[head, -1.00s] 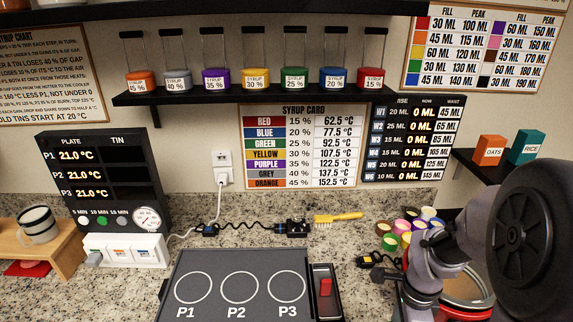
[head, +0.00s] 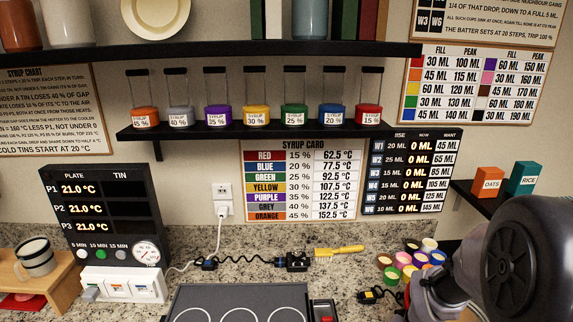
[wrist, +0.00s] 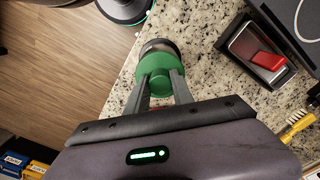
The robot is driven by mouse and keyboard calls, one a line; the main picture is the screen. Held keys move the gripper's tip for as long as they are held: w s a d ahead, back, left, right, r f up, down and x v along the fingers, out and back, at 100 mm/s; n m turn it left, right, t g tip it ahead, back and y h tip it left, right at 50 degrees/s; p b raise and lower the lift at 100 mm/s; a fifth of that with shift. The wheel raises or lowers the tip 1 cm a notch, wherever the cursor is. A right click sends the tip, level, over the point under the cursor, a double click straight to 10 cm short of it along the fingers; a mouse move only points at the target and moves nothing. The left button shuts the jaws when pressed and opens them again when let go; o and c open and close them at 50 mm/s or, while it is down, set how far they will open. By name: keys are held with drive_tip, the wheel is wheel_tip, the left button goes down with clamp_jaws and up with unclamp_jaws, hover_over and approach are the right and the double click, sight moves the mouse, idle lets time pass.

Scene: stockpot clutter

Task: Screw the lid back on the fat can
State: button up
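In the wrist view a green round piece (wrist: 155,64), which looks like a lid, has a narrower green part toward me. My gripper (wrist: 161,79) has its fingers on both sides of that narrower part and looks shut on it. A dark grey rounded rim (wrist: 160,44) shows just beyond the green piece, over the counter edge. It may be the can; I cannot tell whether the lid touches it. In the head view my arm hides the gripper, lid and can at the lower right. A small red patch shows between the fingers.
A black device with a red switch (wrist: 265,56) and a yellow brush (wrist: 298,126) lie on the counter (wrist: 215,75) at the right. A dark round thing with a green edge (wrist: 125,8) is at the top. Several coloured cups (head: 408,262) stand beside my arm.

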clamp_jaws()
drive_tip(key=m+b, duration=0.1)
drive_tip(key=m, duration=0.1)
drive_tip(key=shift+f+m+b, duration=0.2)
drive_tip(key=shift+m+b, duration=0.1)
drive_tip(key=shift+b, duration=0.05)
drive_tip(key=shift+r+m+b, duration=0.2)
drive_tip(key=shift+m+b, duration=0.1)
drive_tip(key=shift+m, duration=0.7)
drive_tip(key=m+b, duration=0.1)
drive_tip(key=m, duration=0.1)
drive_tip(key=shift+f+m+b, duration=0.2)
drive_tip(key=shift+m+b, duration=0.2)
drive_tip(key=shift+r+m, duration=0.2)
drive_tip(key=shift+m, duration=0.7)
drive_tip(key=m+b, duration=0.2)
drive_tip(key=shift+f+m, duration=0.25)
drive_tip(key=shift+m, duration=0.15)
drive_tip(key=shift+r+m+b, duration=0.2)
drive_tip(key=shift+m+b, duration=0.25)
drive_tip(key=shift+m, duration=0.45)
